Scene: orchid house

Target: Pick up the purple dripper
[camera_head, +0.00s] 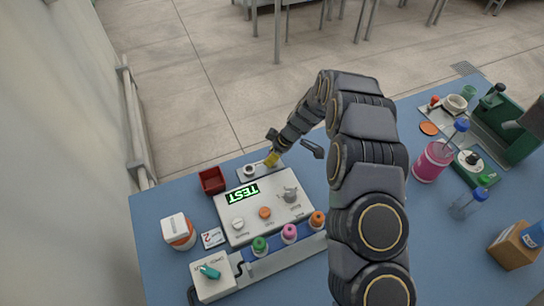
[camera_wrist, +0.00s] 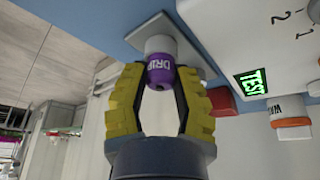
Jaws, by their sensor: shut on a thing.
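The purple dripper (camera_wrist: 160,76), lettered "DRIP" on its purple part, sits between the two yellow fingers of my gripper (camera_wrist: 159,82) in the wrist view. My gripper is shut on it near the fingertips. A white part of it or behind it lies against the grey plate (camera_wrist: 181,27); I cannot tell whether they touch. In the head view my gripper (camera_head: 271,158) is at the far edge of the blue table, and the purple dripper is not clearly visible there.
A white panel with a green TEST display (camera_head: 242,194) lies close in front of my gripper, with a red bin (camera_head: 212,181) to its left. Green (camera_head: 260,244), pink (camera_head: 289,232) and orange (camera_head: 317,219) capped items stand in a rail. A pink bottle (camera_head: 432,161) stands at right.

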